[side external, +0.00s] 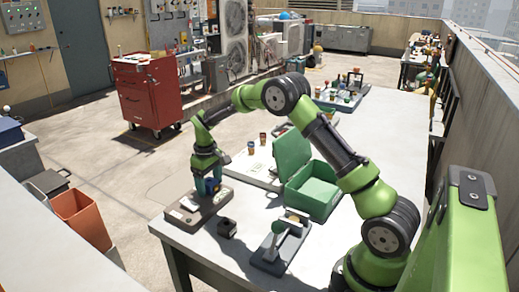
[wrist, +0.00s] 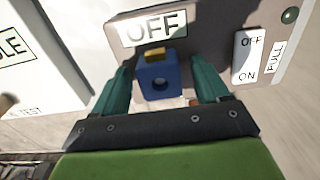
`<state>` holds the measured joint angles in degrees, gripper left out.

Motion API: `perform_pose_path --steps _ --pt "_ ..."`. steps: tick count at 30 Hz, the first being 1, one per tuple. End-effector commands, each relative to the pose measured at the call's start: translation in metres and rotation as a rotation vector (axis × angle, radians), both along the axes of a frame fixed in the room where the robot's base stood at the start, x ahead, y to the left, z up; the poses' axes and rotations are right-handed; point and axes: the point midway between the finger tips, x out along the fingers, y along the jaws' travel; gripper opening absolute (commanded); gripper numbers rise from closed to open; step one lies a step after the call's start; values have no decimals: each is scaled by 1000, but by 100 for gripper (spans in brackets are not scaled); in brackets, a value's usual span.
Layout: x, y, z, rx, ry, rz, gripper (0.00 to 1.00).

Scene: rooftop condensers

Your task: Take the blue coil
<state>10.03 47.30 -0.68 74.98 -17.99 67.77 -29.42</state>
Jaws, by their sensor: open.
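The blue coil (wrist: 158,84) is a small blue block with a round dark hole in its face and a brass-yellow piece at its top. In the wrist view it stands between the two teal fingers of my gripper (wrist: 163,70), with a visible gap on each side. My gripper is open. In the side view my gripper (side external: 207,184) points down over a grey-brown panel box (side external: 190,221) near the table's left corner. The blue coil (side external: 215,186) shows there only as a small blue patch, partly hidden by the fingers.
The panel has an OFF label (wrist: 153,27) and an OFF/ON switch plate (wrist: 248,56). A white board (side external: 245,173) lies behind.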

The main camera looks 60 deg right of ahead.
Motion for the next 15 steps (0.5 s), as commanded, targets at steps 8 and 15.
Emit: perform_pose_path --steps 8,15 --pt "0 0 0 0 0 -1 62" --pt "0 0 0 0 -1 -1 25"
